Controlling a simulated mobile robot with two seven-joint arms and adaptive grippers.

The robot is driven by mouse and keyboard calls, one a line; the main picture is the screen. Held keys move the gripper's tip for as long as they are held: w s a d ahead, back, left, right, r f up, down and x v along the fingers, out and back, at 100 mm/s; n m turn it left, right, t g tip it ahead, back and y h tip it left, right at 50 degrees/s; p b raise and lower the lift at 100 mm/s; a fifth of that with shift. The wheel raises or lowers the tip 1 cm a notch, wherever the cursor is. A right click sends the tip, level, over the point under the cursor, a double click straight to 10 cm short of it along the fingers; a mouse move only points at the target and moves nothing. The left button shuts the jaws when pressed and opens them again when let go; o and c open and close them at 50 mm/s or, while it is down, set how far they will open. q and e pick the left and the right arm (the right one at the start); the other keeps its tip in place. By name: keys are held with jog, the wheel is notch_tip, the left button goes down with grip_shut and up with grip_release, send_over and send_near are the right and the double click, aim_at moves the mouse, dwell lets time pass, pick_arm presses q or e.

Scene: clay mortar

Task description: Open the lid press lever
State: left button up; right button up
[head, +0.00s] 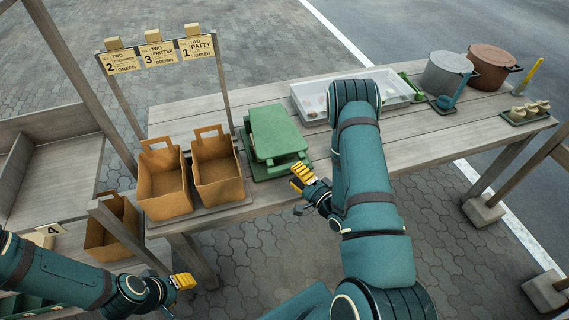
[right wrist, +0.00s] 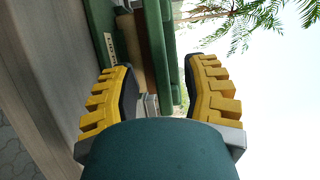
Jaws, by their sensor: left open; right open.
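The green lid press (head: 275,132) stands on the wooden table in the head view, just right of the brown paper bags. In the right wrist view its green side (right wrist: 163,45) shows between and beyond my fingers, with a partly readable label near its base. Which part is the lever I cannot tell. My right gripper (head: 302,180) is open at the press's front right corner; it also shows in the right wrist view (right wrist: 160,72), fingers apart. Whether it touches the press cannot be told. My left gripper (head: 184,281) is open and empty, low at the left, away from the press.
Two paper bags (head: 164,184) stand left of the press, below a sign rack (head: 158,53). A white tray (head: 303,91) lies behind my right arm. A grey pot (head: 446,74) and a brown pot (head: 490,66) stand far right. The table's middle right is clear.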

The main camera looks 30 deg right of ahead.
aim_at(286, 165)
jog(key=w, duration=0.3)
jog(key=w+a, duration=0.1)
jog(key=w, duration=0.1)
jog(key=shift+w, duration=0.3)
jog(key=shift+o, duration=0.3)
grip_shut()
